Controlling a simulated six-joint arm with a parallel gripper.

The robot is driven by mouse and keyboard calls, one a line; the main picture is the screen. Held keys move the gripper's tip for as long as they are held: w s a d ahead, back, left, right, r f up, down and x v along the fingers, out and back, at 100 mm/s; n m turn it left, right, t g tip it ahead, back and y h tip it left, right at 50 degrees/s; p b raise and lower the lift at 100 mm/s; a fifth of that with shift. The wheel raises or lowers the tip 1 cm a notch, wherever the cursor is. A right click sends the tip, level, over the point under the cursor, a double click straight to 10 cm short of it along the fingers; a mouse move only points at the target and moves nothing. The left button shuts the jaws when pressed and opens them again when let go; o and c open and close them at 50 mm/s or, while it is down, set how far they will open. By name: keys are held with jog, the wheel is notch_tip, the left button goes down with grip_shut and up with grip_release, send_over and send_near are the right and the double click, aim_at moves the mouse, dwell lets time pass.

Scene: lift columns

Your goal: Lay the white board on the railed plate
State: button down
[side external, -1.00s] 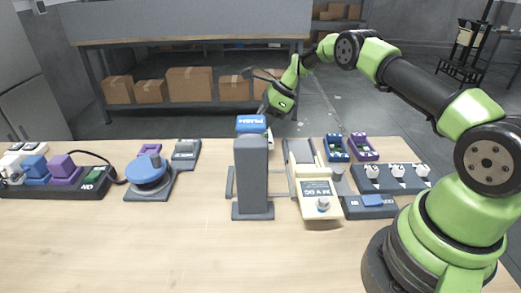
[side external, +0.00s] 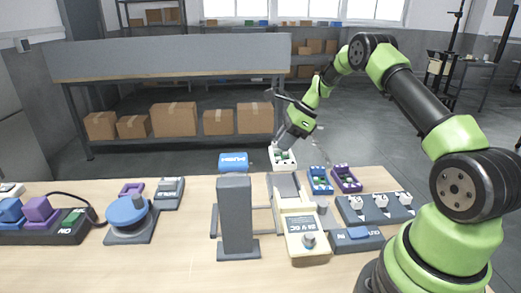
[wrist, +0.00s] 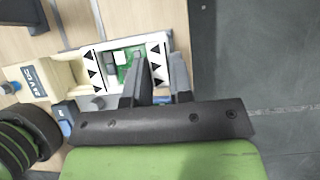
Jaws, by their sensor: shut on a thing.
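The white board (side external: 291,164) carries a green circuit patch and hangs below my gripper (side external: 283,149), behind the far end of the grey railed plate (side external: 284,186). In the wrist view the white board (wrist: 90,68) shows black triangles along two ends and a green middle. My gripper (wrist: 158,68) is shut on it, with one finger over the green part and one by its right end. The railed plate sits at the back of the cream 24 V DC unit (side external: 303,238). I cannot tell whether board and plate touch.
A grey post (side external: 235,215) with a blue PUSH block (side external: 233,161) behind it stands left of the plate. Blue (side external: 320,180) and purple (side external: 346,178) trays lie close on the right. The front table (side external: 180,265) is clear.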

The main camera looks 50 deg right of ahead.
jog(key=shift+s+d+r, duration=0.1)
jog(key=shift+s+d, duration=0.15)
jog(key=shift+s, duration=0.15)
jog(key=shift+f, duration=3.35)
jog(key=shift+f, duration=0.55)
jog(key=shift+c, duration=2.4)
grip_release()
jog(key=shift+r, duration=3)
